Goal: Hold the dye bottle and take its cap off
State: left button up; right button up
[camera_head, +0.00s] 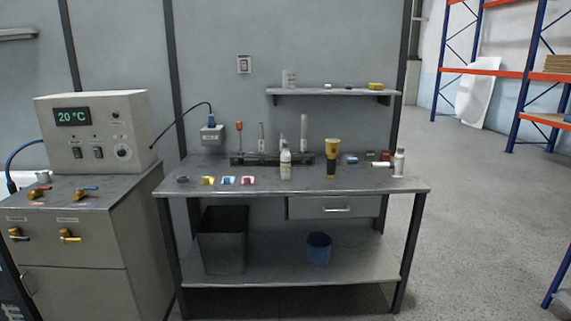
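Neither of my grippers is in view. A white bottle (285,162) with a narrow top stands upright near the middle of the workbench (233,186). A smaller white bottle (399,163) stands upright at the bench's right end, its top greyish. A yellow and black upright object (331,158) stands between them. No readable label tells which is the dye bottle, and the caps are too small to make out.
Small coloured items, including a yellow one (208,180), lie along the bench's left front. A rack (272,159) with upright tools stands behind. A wall shelf (330,92) hangs above. A control box (95,130) sits on a cabinet at left. Floor (470,220) at right is clear.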

aim_at(286, 157)
jog(key=i+j, duration=0.1)
jog(key=i, duration=0.7)
jog(key=i+j, duration=0.1)
jog(key=i, duration=0.7)
